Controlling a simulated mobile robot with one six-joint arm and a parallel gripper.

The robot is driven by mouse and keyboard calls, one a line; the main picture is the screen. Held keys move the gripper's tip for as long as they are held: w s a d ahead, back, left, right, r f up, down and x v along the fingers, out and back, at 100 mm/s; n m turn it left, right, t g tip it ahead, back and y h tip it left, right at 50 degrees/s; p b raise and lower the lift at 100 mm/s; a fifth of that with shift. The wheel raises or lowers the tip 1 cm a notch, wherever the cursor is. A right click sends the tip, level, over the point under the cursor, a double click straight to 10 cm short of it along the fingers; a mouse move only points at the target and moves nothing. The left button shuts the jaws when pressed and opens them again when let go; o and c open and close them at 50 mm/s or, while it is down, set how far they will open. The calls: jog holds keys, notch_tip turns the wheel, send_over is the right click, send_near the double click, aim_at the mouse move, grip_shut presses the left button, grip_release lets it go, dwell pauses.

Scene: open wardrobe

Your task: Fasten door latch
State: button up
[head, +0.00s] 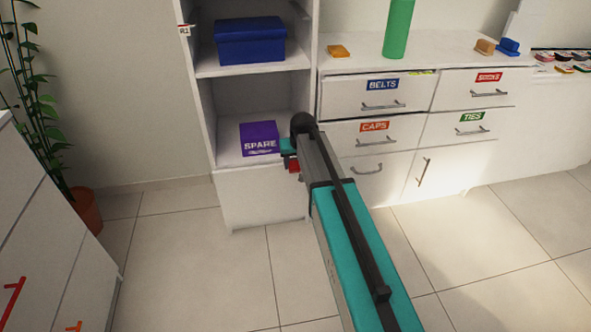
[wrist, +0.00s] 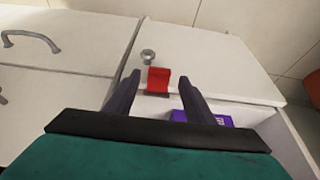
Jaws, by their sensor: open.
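The red latch piece (wrist: 159,80) sits at the edge of a white panel (wrist: 215,62) in the wrist view. A grey metal ring (wrist: 147,56) lies just beyond it on the panel; a small gap shows between them. My gripper (wrist: 159,75) is open, with one dark finger on each side of the red piece. I cannot tell whether either finger touches it. In the head view the red piece (head: 294,165) shows beside my gripper (head: 289,152), at the right edge of the open shelf unit. My arm hides part of that area.
A purple SPARE box (head: 260,138) stands on the lower shelf, and a blue box (head: 250,41) above. Drawers labelled BELTS (head: 377,94) and CAPS (head: 370,131) are to the right. A potted plant (head: 86,208) stands left. The tiled floor (head: 190,255) in front is clear.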

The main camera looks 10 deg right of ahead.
aim_at(296, 169)
jog(key=shift+b+x, duration=0.35)
jog(key=shift+x, duration=1.35)
jog(key=c, duration=1.1)
